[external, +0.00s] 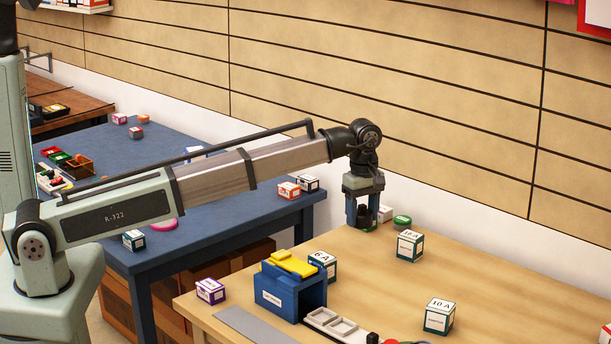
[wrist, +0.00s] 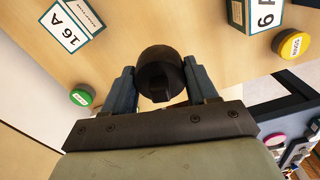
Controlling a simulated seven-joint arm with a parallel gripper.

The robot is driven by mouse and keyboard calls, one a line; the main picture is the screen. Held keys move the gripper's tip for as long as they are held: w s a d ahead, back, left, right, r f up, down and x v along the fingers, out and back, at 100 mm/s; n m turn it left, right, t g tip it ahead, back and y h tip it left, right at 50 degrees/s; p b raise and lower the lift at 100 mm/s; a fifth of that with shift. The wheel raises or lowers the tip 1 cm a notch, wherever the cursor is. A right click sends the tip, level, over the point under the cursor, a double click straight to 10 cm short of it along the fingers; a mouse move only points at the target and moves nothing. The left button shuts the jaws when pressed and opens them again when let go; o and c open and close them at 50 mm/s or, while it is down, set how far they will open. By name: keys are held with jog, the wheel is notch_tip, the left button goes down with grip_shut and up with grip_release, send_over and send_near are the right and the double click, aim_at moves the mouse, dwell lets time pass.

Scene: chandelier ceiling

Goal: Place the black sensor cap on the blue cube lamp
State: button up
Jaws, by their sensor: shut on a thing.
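My gripper (external: 362,217) is at the far side of the wooden table, fingers pointing down. In the wrist view its fingers (wrist: 158,88) are closed on a dark, round, hollow-looking piece, which looks like the black sensor cap (wrist: 158,66). In the external view the cap is small and dark between the fingers. A blue box-shaped thing (external: 277,296) with a white label and a yellow piece (external: 290,263) on top stands nearer the front left, apart from my gripper. I cannot tell for sure whether it is the blue cube lamp.
On the wooden table (external: 365,262) are a 6 A box (external: 323,265), a 10 A box (external: 439,316), another labelled box (external: 410,246), a purple-and-white box (external: 210,291), a green round thing (external: 402,221) and a grey tray (external: 340,326). A blue table (external: 215,222) stands left.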

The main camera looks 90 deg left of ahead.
jog(key=s+a+r+n, duration=0.35)
jog(key=s+a, duration=0.75)
jog(key=a, duration=0.5)
jog(key=s+a+r+n, duration=0.2)
jog(key=s+a+r, duration=0.2)
jog(key=s+a, duration=0.85)
notch_tip(320, 180, up, 8)
jog(key=m, duration=0.3)
send_over(195, 149)
jog(key=shift+w+d+f, duration=0.1)
jog(key=shift+w+f, duration=0.05)
jog(key=shift+f, duration=4.75)
jog(key=shift+f, duration=0.15)
jog(key=o, duration=1)
